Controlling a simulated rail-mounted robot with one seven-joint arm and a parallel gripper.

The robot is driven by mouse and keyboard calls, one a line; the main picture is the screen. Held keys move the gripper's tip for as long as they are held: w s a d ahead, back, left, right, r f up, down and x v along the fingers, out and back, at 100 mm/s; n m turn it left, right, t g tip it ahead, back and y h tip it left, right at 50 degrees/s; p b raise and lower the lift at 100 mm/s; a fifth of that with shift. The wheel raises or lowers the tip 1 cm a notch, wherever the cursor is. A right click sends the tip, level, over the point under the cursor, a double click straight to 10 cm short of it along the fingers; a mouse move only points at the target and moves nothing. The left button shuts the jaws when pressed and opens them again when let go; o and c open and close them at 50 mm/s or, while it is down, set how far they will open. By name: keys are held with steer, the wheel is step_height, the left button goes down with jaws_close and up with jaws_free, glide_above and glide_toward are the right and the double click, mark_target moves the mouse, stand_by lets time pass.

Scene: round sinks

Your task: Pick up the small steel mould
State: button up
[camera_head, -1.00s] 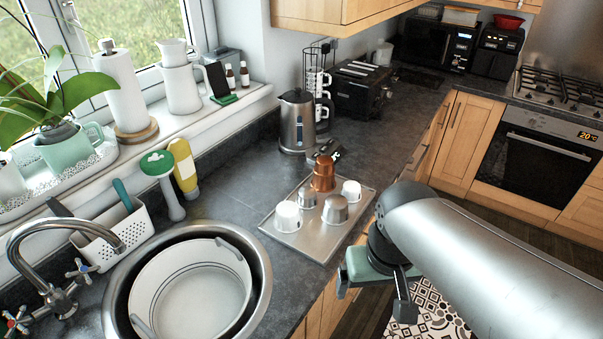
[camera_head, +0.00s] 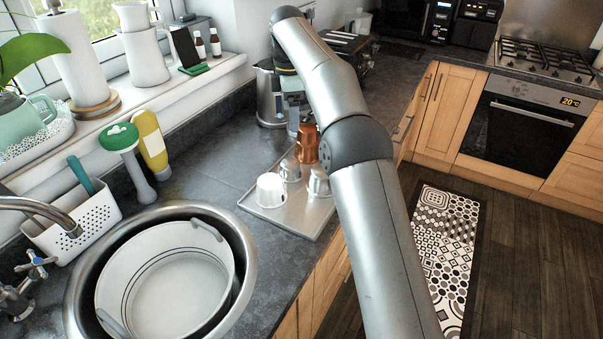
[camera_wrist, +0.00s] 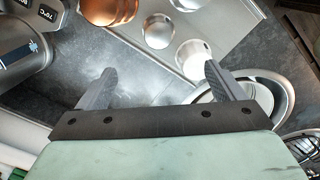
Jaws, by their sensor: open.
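The small steel mould (camera_head: 289,169) stands on the metal tray (camera_head: 303,222), between a white cup (camera_head: 270,190) and the copper pot (camera_head: 306,145). In the wrist view the small mould (camera_wrist: 158,31) is beyond my fingertips, roughly midway between them sideways. A larger steel mould (camera_head: 318,182) is partly hidden by my arm; its edge shows at the top of the wrist view (camera_wrist: 187,4). My gripper (camera_wrist: 160,70) is open and empty over the bare counter on the wall side of the tray. In the head view my arm partly hides it.
A kettle (camera_head: 268,95) stands close beside my gripper and shows at left in the wrist view (camera_wrist: 20,50). The white cup (camera_wrist: 193,55) is close to the mould. The sink (camera_head: 240,290) lies to the left. Bare counter (camera_head: 215,150) lies between the tray and the windowsill.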

mark_target(290, 163)
steer(key=shift+n, duration=0.4)
steer(key=f, duration=0.4)
steer(key=f+b, duration=0.1)
steer(key=f, duration=0.3)
steer(key=w+f+b, duration=0.1)
steer(key=f, duration=0.4)
steer(key=shift+a+f, duration=0.1)
steer(key=shift+a, duration=0.1)
steer(key=shift+s+f, duration=0.2)
steer(key=shift+f, duration=1.2)
steer(key=shift+s+f, duration=0.15)
steer(key=shift+f, duration=1.2)
steer(key=c, duration=1.2)
